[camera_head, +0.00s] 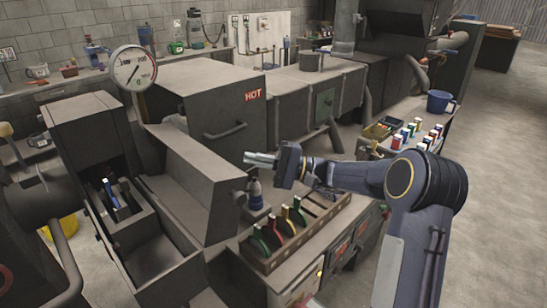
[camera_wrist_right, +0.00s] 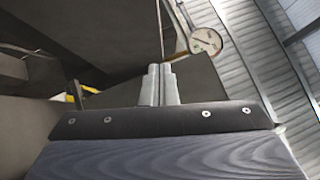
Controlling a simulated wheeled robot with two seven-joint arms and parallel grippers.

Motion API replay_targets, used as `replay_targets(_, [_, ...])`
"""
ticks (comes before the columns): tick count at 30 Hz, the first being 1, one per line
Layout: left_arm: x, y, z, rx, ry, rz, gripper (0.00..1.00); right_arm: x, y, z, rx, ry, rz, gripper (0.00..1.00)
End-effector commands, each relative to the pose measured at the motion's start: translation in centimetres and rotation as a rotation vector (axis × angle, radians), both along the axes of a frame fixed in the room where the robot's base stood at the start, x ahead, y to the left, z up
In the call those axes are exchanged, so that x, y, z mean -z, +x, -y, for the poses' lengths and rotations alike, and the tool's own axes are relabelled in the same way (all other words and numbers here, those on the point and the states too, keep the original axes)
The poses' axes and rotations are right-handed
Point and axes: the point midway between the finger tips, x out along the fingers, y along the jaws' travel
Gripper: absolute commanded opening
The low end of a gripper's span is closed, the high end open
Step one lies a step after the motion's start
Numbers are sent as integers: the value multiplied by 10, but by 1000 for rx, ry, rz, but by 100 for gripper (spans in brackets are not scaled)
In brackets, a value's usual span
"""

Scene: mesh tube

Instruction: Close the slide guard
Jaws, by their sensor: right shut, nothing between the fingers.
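What looks like the slide guard is a grey slanted panel (camera_head: 205,165) in the middle of the head view, in front of the box marked HOT. I cannot be sure that this panel is the guard. To its left, a grey trough-like slide (camera_head: 160,262) runs toward the front. My right gripper (camera_head: 258,158) points left, with its tips close to the panel's right edge. I cannot tell whether they touch. In the right wrist view its two fingers (camera_wrist_right: 161,84) are together and empty, with dark flat surfaces beyond. My left gripper is not in view.
Below my right gripper stand a dark bottle (camera_head: 255,192) and a rack (camera_head: 262,263) of coloured handles. A round gauge (camera_head: 133,68) rises at the back left. Small coloured containers stand on the right counter (camera_head: 385,152). The floor at far right is clear.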

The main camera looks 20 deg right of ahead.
Motion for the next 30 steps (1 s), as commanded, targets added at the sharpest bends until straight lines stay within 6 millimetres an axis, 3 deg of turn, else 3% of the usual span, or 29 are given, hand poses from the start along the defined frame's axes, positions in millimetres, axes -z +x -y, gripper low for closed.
replay_targets(3, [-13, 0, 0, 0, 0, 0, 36, -9, 9, -22, -4, -1, -2, 0])
replay_targets(10, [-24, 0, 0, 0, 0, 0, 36, -16, -3, -47, 0, -1, -2, 0])
replay_targets(30, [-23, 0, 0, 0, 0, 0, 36, -20, -6, -54, 0, -27, 9, 0])
